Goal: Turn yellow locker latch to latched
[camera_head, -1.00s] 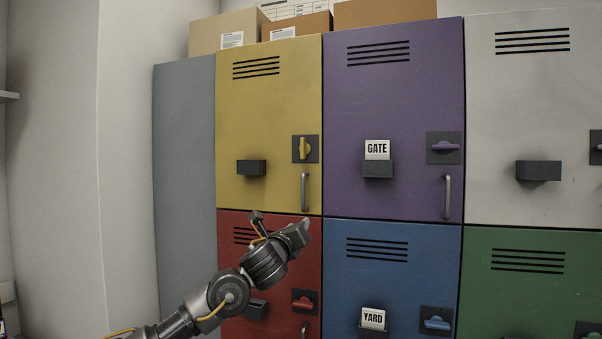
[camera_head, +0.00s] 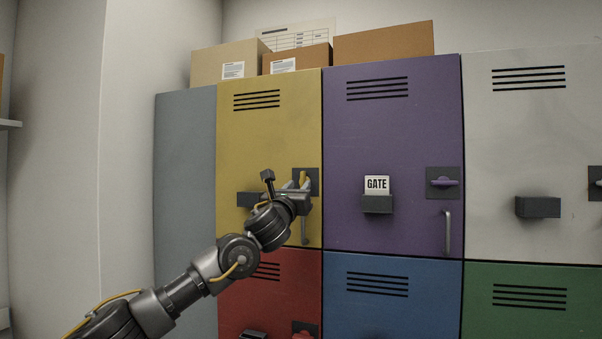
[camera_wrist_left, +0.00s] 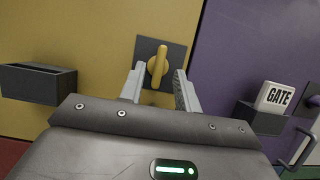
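The yellow locker (camera_head: 270,135) is at the upper left of the locker bank, its door closed. Its yellow latch (camera_wrist_left: 158,66) sits on a dark square plate (camera_wrist_left: 174,51), and the handle stands near upright in the left wrist view. In the head view the latch (camera_head: 303,177) is partly hidden by my left gripper (camera_head: 296,187). In the left wrist view my left gripper (camera_wrist_left: 159,90) is open, with one finger on each side of the latch's lower end. I cannot tell if the fingers touch it. My right gripper is not in view.
A dark card holder (camera_wrist_left: 38,84) sticks out left of the latch. The purple locker (camera_head: 392,120) is to the right, with a GATE card (camera_head: 377,185) in its holder. The red locker (camera_head: 230,300) is below. Boxes (camera_head: 383,41) stand on top.

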